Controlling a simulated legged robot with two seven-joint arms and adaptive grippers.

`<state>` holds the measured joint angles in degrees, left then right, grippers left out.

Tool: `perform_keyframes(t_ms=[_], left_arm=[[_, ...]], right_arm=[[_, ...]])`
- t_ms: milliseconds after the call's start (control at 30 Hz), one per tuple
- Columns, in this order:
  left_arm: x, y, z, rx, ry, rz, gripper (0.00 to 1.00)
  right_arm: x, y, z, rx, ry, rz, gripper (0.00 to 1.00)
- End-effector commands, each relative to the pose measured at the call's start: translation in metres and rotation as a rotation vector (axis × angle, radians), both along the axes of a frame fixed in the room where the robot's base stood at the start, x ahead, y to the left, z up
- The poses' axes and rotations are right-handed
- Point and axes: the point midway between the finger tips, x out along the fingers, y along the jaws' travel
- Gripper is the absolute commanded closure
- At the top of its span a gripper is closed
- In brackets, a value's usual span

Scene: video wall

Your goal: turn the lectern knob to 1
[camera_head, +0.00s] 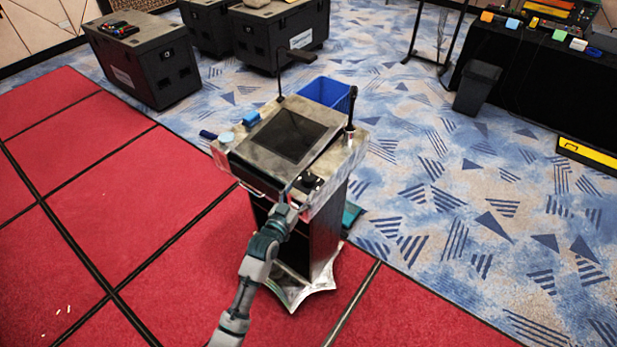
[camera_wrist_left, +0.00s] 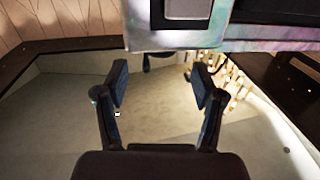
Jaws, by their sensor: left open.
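The lectern (camera_head: 240,155) stands in the middle of the head view, with a dark screen (camera_head: 289,135) in its sloped top. A small black knob (camera_head: 311,181) sits on the top's near right part; its setting is too small to read. My left gripper (camera_head: 288,192) is at the lectern's near edge, just left of the knob. In the left wrist view my left gripper (camera_wrist_left: 160,82) is open, with nothing between its fingers. A dark rounded part (camera_wrist_left: 158,61) shows beyond the fingertips; I cannot tell if it is the knob. My right gripper is in neither view.
Black cases (camera_head: 142,62) stand behind on the patterned carpet. A black-draped table (camera_head: 540,80) and a dark bin (camera_head: 476,88) are at right. Red flooring (camera_head: 130,200) is clear.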

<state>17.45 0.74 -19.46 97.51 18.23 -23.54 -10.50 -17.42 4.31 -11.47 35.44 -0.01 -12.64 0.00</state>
Motion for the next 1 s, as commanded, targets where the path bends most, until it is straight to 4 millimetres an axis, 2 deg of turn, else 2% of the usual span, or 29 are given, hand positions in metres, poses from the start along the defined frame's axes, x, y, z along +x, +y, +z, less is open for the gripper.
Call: perform_keyframes(t_ms=[100,300,467,733,767,1000], left_arm=[[0.025,-0.012,0.001,0.0,0.0,-0.001,0.31],[0.053,-0.026,0.0,0.0,-0.001,0.0,0.31],[0.063,-0.03,0.0,0.001,0.0,0.0,0.31],[0.064,-0.031,0.0,0.001,0.0,0.0,0.31],[0.064,-0.031,0.0,0.0,0.0,0.0,0.34],[0.064,-0.031,0.0,0.0,0.0,0.0,0.92]], right_arm=[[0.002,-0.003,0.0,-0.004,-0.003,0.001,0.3],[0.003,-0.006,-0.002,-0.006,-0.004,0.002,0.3],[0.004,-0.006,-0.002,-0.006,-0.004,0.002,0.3],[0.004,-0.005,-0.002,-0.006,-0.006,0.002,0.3],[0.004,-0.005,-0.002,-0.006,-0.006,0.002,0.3],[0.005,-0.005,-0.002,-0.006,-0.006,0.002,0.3]])
